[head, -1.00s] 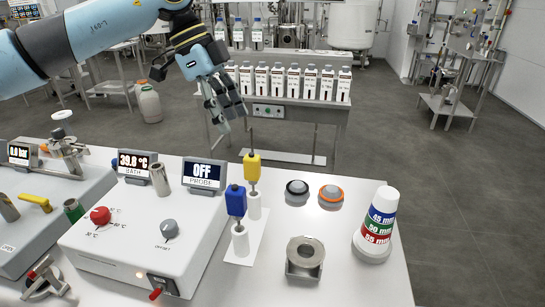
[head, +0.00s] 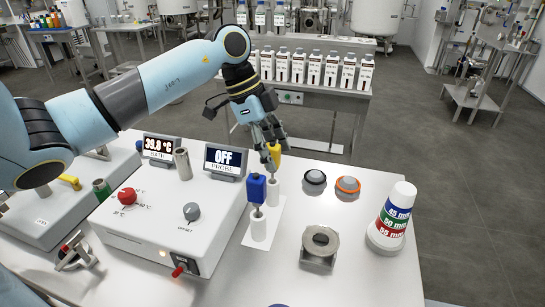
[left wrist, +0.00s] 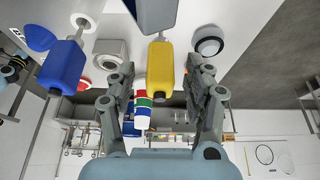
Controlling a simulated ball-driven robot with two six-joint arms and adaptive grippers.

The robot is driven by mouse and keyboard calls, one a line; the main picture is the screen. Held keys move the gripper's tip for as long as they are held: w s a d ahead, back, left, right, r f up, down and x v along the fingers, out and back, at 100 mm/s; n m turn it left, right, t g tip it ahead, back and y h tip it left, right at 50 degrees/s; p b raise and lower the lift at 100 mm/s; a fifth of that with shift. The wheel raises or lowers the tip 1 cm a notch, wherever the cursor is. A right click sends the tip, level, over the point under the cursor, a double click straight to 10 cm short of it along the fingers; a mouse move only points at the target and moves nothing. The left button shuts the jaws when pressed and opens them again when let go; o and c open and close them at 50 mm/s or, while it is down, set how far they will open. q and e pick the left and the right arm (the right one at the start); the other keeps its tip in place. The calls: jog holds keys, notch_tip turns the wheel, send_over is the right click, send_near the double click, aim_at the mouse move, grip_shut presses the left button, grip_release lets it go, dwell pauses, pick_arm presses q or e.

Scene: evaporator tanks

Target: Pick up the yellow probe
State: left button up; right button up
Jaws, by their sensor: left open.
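The yellow probe (head: 274,153) stands upright in a white holder (head: 273,191) on the white table. My left gripper (head: 268,148) is at the probe's yellow handle, coming from above and behind. In the left wrist view the yellow handle (left wrist: 160,68) lies between the two open fingers (left wrist: 160,85), with a gap on each side. The blue probe (head: 257,188) stands in its own white holder just in front and to the left; it also shows in the left wrist view (left wrist: 62,68). My right gripper is not in view.
The control box (head: 160,225) with its OFF display (head: 224,160) stands left of the probes. Two round buttons (head: 347,185), a metal block (head: 319,245) and a white cup with coloured bands (head: 394,215) are to the right. Bottles (head: 315,68) stand on a bench behind.

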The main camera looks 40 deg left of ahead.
pick_arm(q)
grip_shut()
